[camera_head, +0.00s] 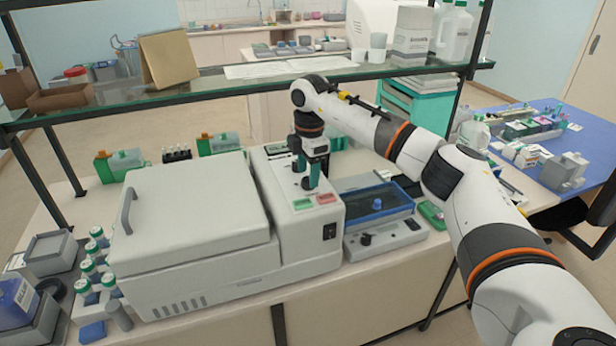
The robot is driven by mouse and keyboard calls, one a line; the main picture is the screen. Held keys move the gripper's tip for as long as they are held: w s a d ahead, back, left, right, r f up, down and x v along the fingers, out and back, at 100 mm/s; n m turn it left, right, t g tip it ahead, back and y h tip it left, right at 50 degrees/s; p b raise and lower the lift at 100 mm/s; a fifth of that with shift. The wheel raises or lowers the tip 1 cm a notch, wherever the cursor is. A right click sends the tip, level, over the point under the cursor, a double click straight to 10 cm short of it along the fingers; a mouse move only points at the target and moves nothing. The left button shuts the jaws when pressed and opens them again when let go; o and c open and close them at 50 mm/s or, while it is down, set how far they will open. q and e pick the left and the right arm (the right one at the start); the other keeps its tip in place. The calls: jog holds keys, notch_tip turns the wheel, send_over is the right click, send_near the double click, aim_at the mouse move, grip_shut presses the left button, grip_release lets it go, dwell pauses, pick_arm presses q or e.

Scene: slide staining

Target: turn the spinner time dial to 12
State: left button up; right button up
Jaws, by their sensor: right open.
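The spinner (190,225) is a large white box with a closed lid and a handle on its left, standing on the bench. Its control panel (325,218) is on the right side, with a green button (302,204), a red button (326,199) and a black switch on the front face. My right gripper (306,176) comes down from above over the panel's dials, with its teal fingers open. A dark dial (308,184) shows at the fingertips. The fingers partly hide the dials, and their settings are too small to read. My left gripper is out of view.
A glass shelf (240,88) crosses above the bench behind my right arm.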

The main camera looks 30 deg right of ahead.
notch_tip(320, 180, up, 10)
jog(key=b, duration=0.2)
jog(key=shift+s+r+b, duration=0.15)
jog(key=shift+s+b, duration=0.15)
jog(key=shift+b, duration=0.1)
